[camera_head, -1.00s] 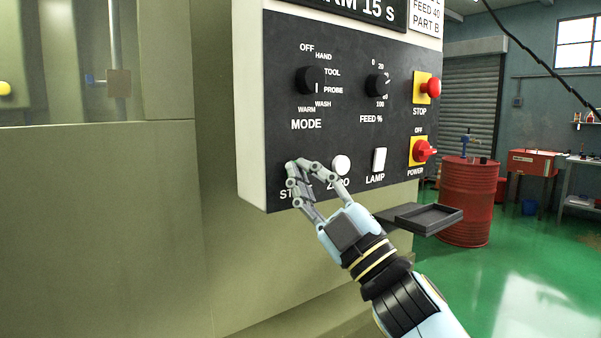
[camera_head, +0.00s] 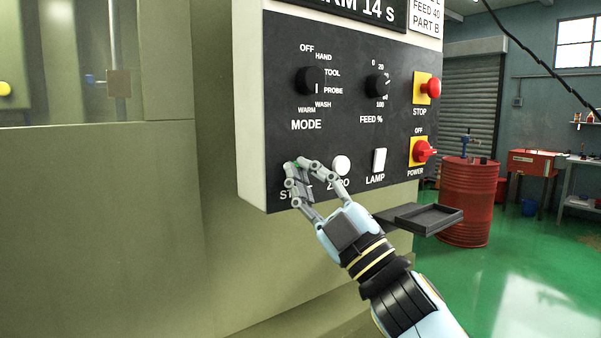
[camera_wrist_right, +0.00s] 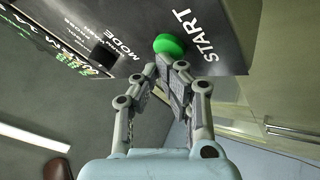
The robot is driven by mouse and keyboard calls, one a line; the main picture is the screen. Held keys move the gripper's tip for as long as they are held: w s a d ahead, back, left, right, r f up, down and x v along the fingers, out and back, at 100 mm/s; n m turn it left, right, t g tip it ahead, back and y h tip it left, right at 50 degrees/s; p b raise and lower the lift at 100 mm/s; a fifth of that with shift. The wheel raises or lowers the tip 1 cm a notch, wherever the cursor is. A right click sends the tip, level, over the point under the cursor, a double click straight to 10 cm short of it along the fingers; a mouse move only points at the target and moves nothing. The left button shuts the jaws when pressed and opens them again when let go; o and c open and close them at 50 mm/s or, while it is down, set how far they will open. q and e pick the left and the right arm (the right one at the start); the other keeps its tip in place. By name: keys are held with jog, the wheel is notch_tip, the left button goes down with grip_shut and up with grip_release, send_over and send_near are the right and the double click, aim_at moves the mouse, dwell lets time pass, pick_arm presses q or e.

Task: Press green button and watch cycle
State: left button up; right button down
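The round green button (camera_wrist_right: 169,44) sits on the dark control panel (camera_head: 345,130) beside the START label (camera_wrist_right: 195,35). In the head view my right gripper (camera_head: 298,170) covers most of the button and part of its label. In the right wrist view the fingertips (camera_wrist_right: 165,68) are together, with nothing held between them. They are right at the button's edge; I cannot tell whether they touch it. My left gripper is not in view.
A white ZERO button (camera_head: 341,165) and a LAMP switch (camera_head: 379,159) are just right of the gripper. A red STOP button (camera_head: 432,88) and red POWER knob (camera_head: 422,151) are farther right. A dark tray (camera_head: 432,219) juts out below the panel.

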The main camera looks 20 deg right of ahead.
jog(key=shift+s+d+f, duration=0.1)
jog(key=shift+s+d, duration=0.2)
jog(key=shift+s, duration=0.55)
jog(key=shift+s+d+p, duration=0.25)
jog(key=shift+s+d, duration=0.05)
jog(key=shift+s, duration=0.5)
jog(key=shift+s+d+p, duration=0.2)
jog(key=shift+s+d, duration=0.05)
jog(key=shift+s, duration=0.5)
jog(key=shift+s+d+p, duration=0.25)
jog(key=shift+s+d, duration=0.05)
jog(key=shift+s, duration=0.5)
dwell(4.8)
